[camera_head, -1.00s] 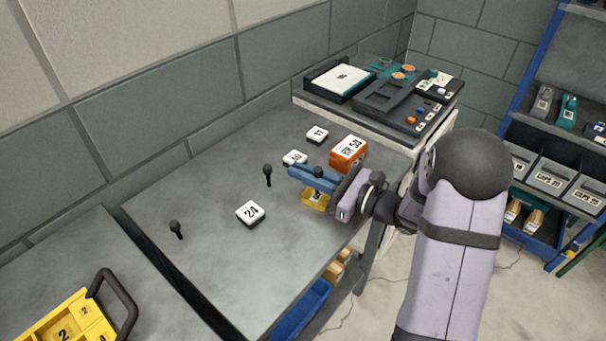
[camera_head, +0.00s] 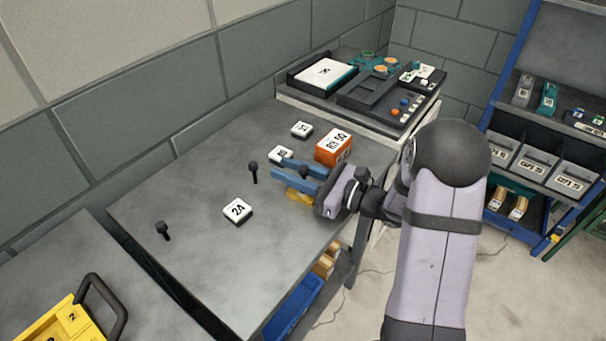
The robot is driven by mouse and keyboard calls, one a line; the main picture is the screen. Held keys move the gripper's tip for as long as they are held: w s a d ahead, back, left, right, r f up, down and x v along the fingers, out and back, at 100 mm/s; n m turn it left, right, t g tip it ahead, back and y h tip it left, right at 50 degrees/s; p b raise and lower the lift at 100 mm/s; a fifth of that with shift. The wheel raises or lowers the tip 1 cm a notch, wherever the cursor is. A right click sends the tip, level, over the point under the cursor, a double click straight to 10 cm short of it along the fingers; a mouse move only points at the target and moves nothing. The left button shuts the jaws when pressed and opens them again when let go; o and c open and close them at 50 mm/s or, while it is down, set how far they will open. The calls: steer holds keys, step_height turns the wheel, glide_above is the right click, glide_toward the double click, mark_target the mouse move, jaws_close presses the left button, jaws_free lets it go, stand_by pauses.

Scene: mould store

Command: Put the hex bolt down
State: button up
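My gripper (camera_head: 279,168) has its two blue fingers spread apart, low over the grey table (camera_head: 190,275). The dark head of a hex bolt (camera_head: 303,172) shows between the fingers, with a gap visible around it. The bolt's shank is hidden by the near finger. A yellow piece (camera_head: 298,196) lies under the near finger, mostly covered. I cannot tell whether the bolt stands on the yellow piece or on the table. Two similar dark bolts stand head up on the table, one left of the fingers (camera_head: 253,168) and one farther left (camera_head: 162,229).
White numbered blocks lie near the fingers (camera_head: 281,155), behind (camera_head: 301,130) and at front left (camera_head: 237,210). An orange box (camera_head: 320,152) stands just behind my gripper. A device panel (camera_head: 352,112) fills the back. The table's left part is mostly clear.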

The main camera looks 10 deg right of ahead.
steer(key=b+v, duration=0.2)
steer(key=v, duration=1)
steer(key=shift+r, duration=0.1)
